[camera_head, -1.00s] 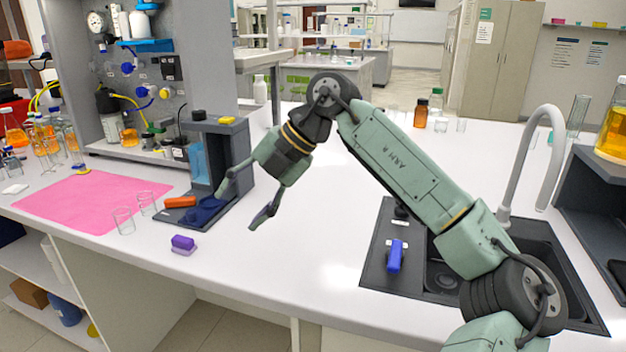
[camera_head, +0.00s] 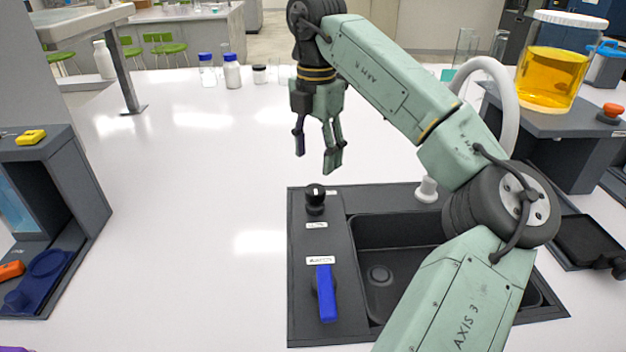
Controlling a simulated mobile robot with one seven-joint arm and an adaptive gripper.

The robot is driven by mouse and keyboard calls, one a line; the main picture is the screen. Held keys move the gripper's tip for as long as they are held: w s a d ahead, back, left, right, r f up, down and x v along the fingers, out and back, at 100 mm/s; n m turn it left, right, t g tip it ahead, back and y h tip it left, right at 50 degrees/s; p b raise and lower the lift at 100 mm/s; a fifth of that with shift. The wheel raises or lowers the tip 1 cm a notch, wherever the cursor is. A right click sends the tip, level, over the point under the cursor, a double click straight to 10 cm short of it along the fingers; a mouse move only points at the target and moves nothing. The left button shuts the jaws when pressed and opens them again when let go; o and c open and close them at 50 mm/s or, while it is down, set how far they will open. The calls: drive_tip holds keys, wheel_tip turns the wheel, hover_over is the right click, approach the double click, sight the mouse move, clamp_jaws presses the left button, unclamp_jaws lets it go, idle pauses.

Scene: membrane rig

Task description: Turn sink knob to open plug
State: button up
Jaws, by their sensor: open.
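The dark sink (camera_head: 318,254) is set into the white counter. A small round black knob (camera_head: 315,200) with a white mark on top stands at the back of its left strip, with a label in front of it. A blue lever handle (camera_head: 326,294) lies nearer on the same strip, with a label behind it. The drain plug (camera_head: 379,275) shows as a dark disc in the basin floor. My gripper (camera_head: 318,165) is open and empty, pointing down above the counter, behind the black knob in the picture and apart from it. My arm hides part of the basin's right side.
A white faucet (camera_head: 497,85) rises behind the sink. A jar of yellow liquid (camera_head: 552,65) stands on a dark stand at the right. A dark holder (camera_head: 75,190) with a blue piece stands at the left. The counter between holder and sink is clear.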

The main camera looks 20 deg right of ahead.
sight(315, 188)
wheel_tip(315, 188, down, 8)
drive_tip(key=shift+f+p, duration=0.1)
drive_tip(key=shift+p, duration=0.6)
drive_tip(key=shift+c, duration=0.4)
drive_tip(key=c, duration=1.1)
